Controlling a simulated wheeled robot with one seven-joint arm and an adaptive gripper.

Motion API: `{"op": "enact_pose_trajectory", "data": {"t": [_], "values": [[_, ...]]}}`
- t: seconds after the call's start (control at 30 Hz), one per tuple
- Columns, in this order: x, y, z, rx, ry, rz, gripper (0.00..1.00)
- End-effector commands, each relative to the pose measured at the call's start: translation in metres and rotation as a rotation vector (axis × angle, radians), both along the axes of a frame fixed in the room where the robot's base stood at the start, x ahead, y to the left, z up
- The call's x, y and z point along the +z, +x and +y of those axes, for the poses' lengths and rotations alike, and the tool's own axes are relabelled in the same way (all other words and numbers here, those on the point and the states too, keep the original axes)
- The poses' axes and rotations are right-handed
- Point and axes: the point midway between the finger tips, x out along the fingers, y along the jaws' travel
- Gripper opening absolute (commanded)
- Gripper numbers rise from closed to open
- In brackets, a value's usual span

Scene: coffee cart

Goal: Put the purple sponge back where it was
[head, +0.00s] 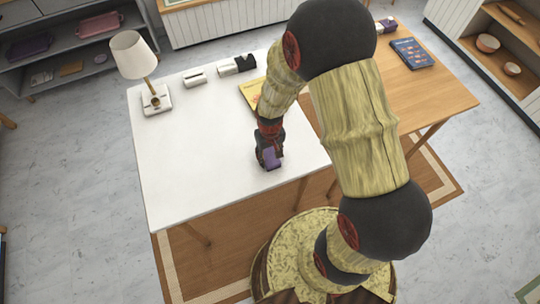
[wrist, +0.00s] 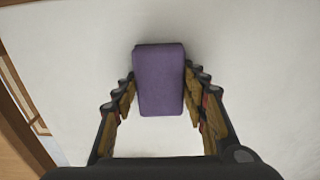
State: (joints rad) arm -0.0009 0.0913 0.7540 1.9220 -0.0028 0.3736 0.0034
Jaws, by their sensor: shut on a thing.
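The purple sponge (wrist: 159,80) is a rounded block held between the two fingers of my gripper (wrist: 160,95) in the wrist view. In the head view the sponge (head: 273,156) shows at the tip of my gripper (head: 268,158), over the white table (head: 190,170) near its front right part. My gripper is shut on the sponge. In the wrist view the white tabletop fills the background behind the sponge. I cannot tell whether the sponge touches the tabletop.
A white lamp (head: 154,98) stands at the table's back left. A small white box (head: 194,78) and a dark-and-white item (head: 237,65) lie along the back edge. A yellow book (head: 252,92) lies partly behind my arm. A wooden table (head: 440,95) adjoins on the right. The white table's left and middle are clear.

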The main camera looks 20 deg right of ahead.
Motion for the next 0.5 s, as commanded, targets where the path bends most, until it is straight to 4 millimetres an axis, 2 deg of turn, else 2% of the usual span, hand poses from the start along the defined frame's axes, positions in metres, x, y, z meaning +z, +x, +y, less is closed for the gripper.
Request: {"op": "enact_pose_trajectory", "data": {"t": [0.33, 0.5], "values": [[-0.0004, -0.0002, 0.0, 0.0, 0.0, 0.0, 0.61], [-0.0004, -0.0002, 0.0, 0.0, 0.0, 0.0, 0.61]]}}
